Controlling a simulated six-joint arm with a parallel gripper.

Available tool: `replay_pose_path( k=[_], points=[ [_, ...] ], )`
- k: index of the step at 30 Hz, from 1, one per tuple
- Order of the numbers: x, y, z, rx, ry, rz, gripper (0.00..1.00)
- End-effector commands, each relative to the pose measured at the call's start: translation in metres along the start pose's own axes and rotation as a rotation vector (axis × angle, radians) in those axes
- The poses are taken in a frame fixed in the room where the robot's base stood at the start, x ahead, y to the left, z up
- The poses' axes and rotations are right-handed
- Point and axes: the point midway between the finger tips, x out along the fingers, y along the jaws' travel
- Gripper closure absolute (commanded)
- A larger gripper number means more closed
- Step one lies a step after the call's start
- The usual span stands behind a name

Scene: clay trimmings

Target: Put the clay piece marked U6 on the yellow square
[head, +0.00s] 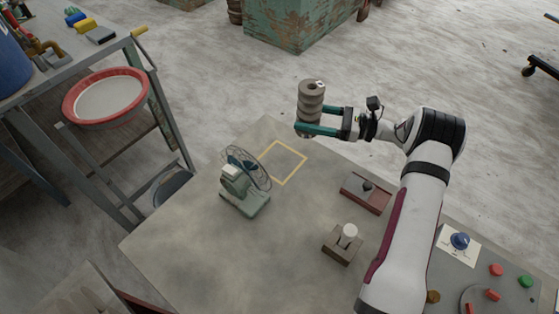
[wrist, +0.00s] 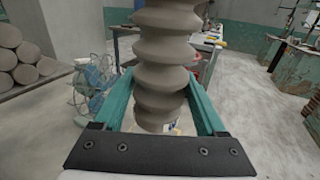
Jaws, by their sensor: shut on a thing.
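My gripper (head: 322,119) is shut on a grey-brown, ribbed clay piece (head: 311,100) and holds it upright, raised above the table near its far edge. A small pale tag with a dark mark shows on its top; I cannot read it. In the wrist view the clay piece (wrist: 164,65) stands between the two teal fingers (wrist: 165,95). The yellow square (head: 297,165) is an outline on the table, below and a little left of the held piece in the head view. Its inside looks empty. In the wrist view the piece and gripper hide most of the table.
A green desk fan (head: 243,183) stands just left of the yellow square. A red-brown box with a dark knob (head: 367,191) and a brown block with a white knob (head: 344,243) lie to the right and nearer. A control panel (head: 480,270) is at the lower right.

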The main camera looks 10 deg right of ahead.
Motion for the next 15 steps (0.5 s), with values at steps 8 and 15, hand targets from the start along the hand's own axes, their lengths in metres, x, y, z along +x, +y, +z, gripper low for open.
replay_pose_path(
  k=[8,15],
  points=[
    [-0.036,0.018,-0.039,0.000,-0.002,0.107,1.00],
    [0.031,0.012,-0.079,-0.001,-0.003,0.112,1.00]
  ],
)
